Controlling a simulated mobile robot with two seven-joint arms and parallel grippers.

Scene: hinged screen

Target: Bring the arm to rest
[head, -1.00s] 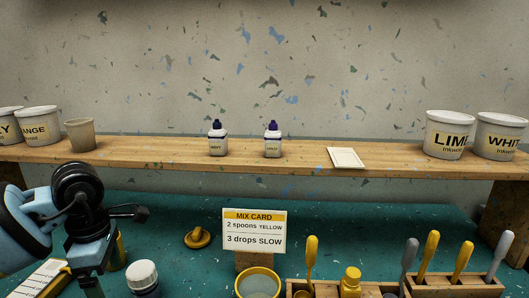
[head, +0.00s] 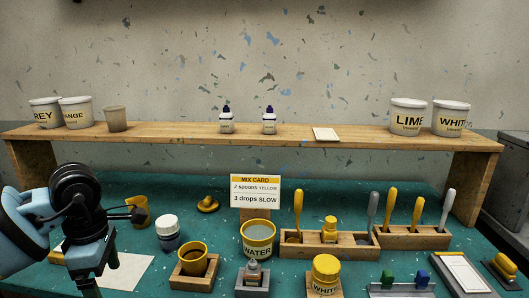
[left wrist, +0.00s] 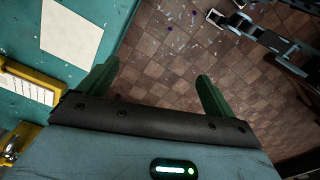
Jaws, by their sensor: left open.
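My left arm (head: 85,225) comes in from the left in the head view, bent downward over the front left of the bench. My right gripper does not show in the head view.
The green bench holds a mix card (head: 255,190), a WATER cup (head: 258,243), a brown-filled cup (head: 193,262), a white-capped jar (head: 168,232) and spoon racks (head: 413,238). A wooden shelf (head: 250,146) carries tubs and bottles. A pale sheet (left wrist: 72,27) lies left of the gripper.

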